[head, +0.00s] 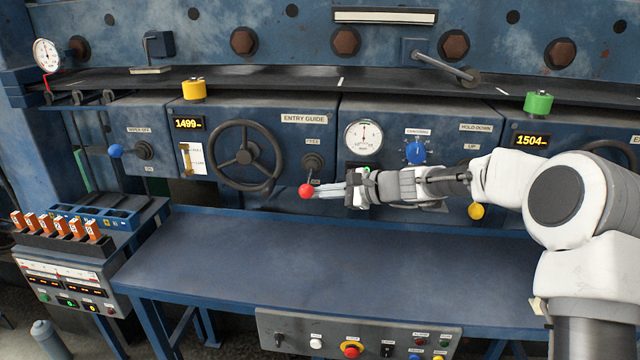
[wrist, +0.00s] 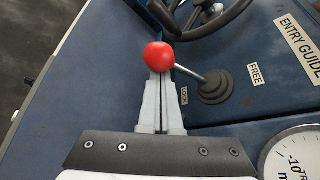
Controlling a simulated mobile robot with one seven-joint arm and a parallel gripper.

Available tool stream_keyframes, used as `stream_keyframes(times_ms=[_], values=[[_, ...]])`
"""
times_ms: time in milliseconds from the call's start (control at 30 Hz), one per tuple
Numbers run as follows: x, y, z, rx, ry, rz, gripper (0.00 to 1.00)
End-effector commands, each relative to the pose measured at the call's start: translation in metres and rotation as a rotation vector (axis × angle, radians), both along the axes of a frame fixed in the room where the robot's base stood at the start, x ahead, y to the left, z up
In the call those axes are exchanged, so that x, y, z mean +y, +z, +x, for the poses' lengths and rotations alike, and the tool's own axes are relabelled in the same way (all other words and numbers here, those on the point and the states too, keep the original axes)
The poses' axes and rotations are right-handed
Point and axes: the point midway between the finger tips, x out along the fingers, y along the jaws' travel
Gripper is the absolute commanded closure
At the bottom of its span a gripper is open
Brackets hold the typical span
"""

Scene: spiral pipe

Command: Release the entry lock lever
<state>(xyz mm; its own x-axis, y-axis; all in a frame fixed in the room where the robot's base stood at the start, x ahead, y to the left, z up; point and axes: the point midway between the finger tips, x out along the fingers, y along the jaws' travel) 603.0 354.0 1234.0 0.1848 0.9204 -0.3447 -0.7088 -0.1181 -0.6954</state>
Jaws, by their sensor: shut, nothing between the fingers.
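The entry lock lever has a red ball knob (head: 306,190) on a thin rod from a dark round pivot boot (head: 312,162). In the head view the knob hangs below the boot, on the side of the lower label. My gripper (head: 318,191) reaches in from the right with its fingers shut and empty, their tips at the knob. The FREE label (wrist: 256,74) and a partly hidden LOCK label (wrist: 184,95) flank the boot.
A black handwheel (head: 246,156) is just left of the lever. A pressure gauge (head: 363,138) and blue knob (head: 415,151) are to the right. The blue table (head: 270,265) below is bare. A blue-ball lever (head: 116,151) stands farther left.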

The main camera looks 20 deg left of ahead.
Motion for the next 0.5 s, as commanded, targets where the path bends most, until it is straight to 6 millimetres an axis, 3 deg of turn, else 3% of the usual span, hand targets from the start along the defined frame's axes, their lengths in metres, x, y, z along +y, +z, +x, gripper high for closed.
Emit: stream_keyframes(times_ms=[33, 500], values=[[0.002, 0.012, -0.002, 0.033, 0.005, -0.005, 1.0], [0.0, 0.04, -0.007, 0.074, 0.004, -0.012, 1.0]])
